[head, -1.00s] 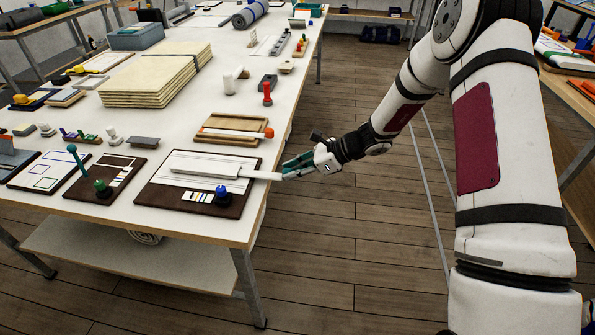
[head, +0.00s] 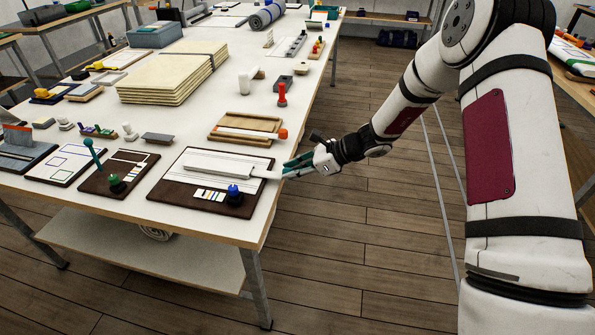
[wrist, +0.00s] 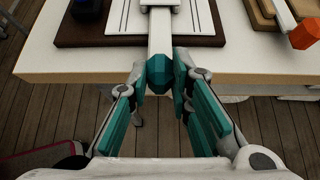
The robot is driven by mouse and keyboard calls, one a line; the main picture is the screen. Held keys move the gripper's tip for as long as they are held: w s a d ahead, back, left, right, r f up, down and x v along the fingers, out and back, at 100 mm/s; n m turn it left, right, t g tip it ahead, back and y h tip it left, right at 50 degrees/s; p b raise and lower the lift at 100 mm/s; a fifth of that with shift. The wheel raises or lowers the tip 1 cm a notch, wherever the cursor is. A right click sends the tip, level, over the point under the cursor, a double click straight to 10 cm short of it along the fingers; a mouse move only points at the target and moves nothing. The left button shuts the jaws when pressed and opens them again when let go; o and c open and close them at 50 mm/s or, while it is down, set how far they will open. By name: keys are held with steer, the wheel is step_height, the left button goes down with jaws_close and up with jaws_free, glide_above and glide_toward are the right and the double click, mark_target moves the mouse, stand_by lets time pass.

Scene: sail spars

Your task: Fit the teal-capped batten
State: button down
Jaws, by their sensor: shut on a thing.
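My gripper (head: 291,169) is shut on the teal-capped batten, at the table's front right edge. In the wrist view, the teal cap (wrist: 158,72) sits between the teal fingertips. The white batten (head: 264,174) runs level from it over the dark brown board (head: 170,187). Its far part meets a wider pale sleeve (head: 218,169) lying on the board's white sheet. It appears to enter the sleeve's near end; how deep it reaches is hidden. A blue knob (head: 234,193) stands on the board beside colored strips.
A wooden tray (head: 226,120) with an orange-capped batten (head: 283,134) lies behind the board. A red upright piece (head: 282,95) stands farther back. Left are a board with a green knob (head: 116,183) and stacked pale sheets (head: 160,90). The floor to the right is clear.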

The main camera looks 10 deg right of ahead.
steer(key=shift+w+a+b, duration=0.2)
steer(key=shift+w+a, duration=0.1)
steer(key=shift+a, duration=0.65)
steer(key=shift+w+a+b, duration=0.25)
steer(key=shift+w+a, duration=0.1)
steer(key=shift+a, duration=0.6)
steer(key=shift+w+a+b, duration=0.2)
steer(key=shift+w+a, duration=0.1)
steer(key=shift+a, duration=0.65)
steer(key=c, duration=1.4)
jaws_free()
steer(key=shift+o, duration=0.2)
steer(key=v, duration=1.2)
